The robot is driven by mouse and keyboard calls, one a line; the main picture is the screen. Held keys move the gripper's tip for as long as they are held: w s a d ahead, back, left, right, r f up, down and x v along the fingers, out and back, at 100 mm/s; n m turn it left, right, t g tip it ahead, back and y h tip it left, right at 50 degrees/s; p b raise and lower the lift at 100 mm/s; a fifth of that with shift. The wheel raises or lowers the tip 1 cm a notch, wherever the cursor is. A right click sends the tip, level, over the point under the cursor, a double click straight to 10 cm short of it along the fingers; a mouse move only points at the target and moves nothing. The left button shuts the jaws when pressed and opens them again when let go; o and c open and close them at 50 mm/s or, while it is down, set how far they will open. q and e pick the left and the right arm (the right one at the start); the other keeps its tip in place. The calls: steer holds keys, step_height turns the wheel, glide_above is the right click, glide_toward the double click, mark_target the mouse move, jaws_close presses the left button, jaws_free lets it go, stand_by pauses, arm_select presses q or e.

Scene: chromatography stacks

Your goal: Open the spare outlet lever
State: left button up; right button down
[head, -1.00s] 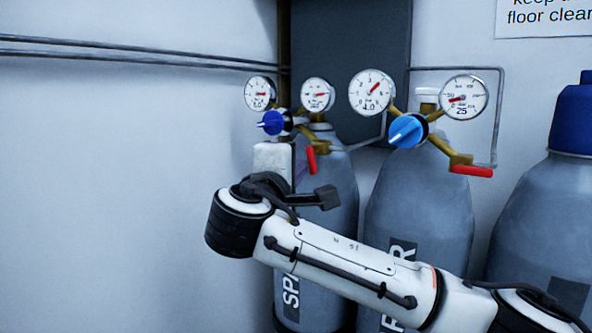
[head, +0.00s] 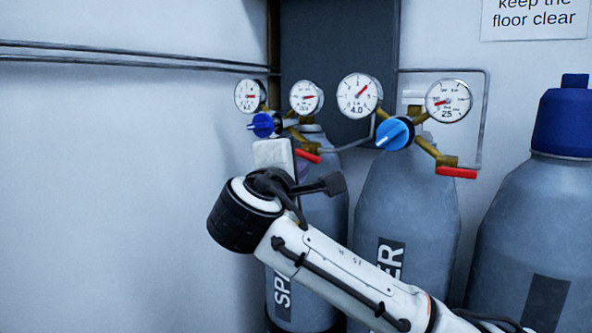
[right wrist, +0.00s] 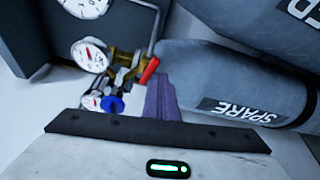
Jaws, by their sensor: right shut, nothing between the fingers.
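The spare cylinder (head: 322,215) is the left grey one, and its label is partly hidden by my right arm. Its regulator has a dark blue knob (head: 263,125) and two gauges. The red spare outlet lever (head: 308,156) lies slanted, close to the line of its brass outlet. It also shows in the right wrist view (right wrist: 149,70). My right gripper (head: 303,166) is shut and empty, its purple fingers just below the lever. In the right wrist view the fingertips (right wrist: 158,78) are close to the lever; I cannot tell whether they touch. My left gripper is out of view.
A second cylinder (head: 405,200) stands just right, with a light blue knob (head: 395,133) and its own red lever (head: 456,172), lying nearly horizontal. A blue-capped cylinder (head: 535,220) stands at far right. Pipes (head: 140,61) run along the wall. The left side is clear.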

step_height(320, 180, down, 4)
steer(key=b, duration=0.2)
steer(key=s+a+r+b, duration=0.1)
steer(key=s+a+r, duration=0.2)
steer(key=s+a, duration=0.2)
steer(key=v, duration=0.2)
steer(key=shift+s, duration=0.35)
steer(key=shift+r, duration=0.1)
